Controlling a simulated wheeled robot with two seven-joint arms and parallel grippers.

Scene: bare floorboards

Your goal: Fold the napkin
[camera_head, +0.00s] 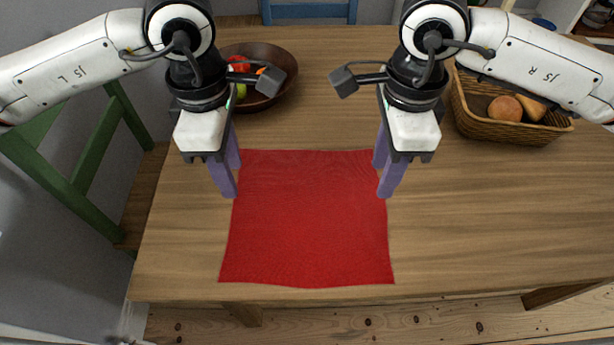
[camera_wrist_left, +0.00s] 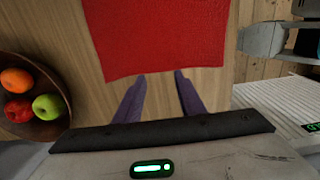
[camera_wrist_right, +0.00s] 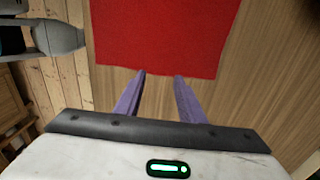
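The red napkin (camera_head: 308,220) lies flat and spread out on the wooden table, roughly square, near the table's front edge. It also shows in the left wrist view (camera_wrist_left: 155,35) and the right wrist view (camera_wrist_right: 165,35). My left gripper (camera_head: 229,180) is open at the napkin's left side, by its far left part. My right gripper (camera_head: 386,180) is open at the napkin's right side, by its far right part. In both wrist views the purple fingers are apart with nothing between them, and the napkin's edge lies just beyond the tips.
A dark bowl of fruit (camera_head: 285,62) stands at the back left of the table (camera_head: 500,220). A wicker basket (camera_head: 510,130) with bread-like items is at the back right. A green chair (camera_head: 75,165) is at the left, a blue chair (camera_head: 310,12) behind. The table's front right is clear.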

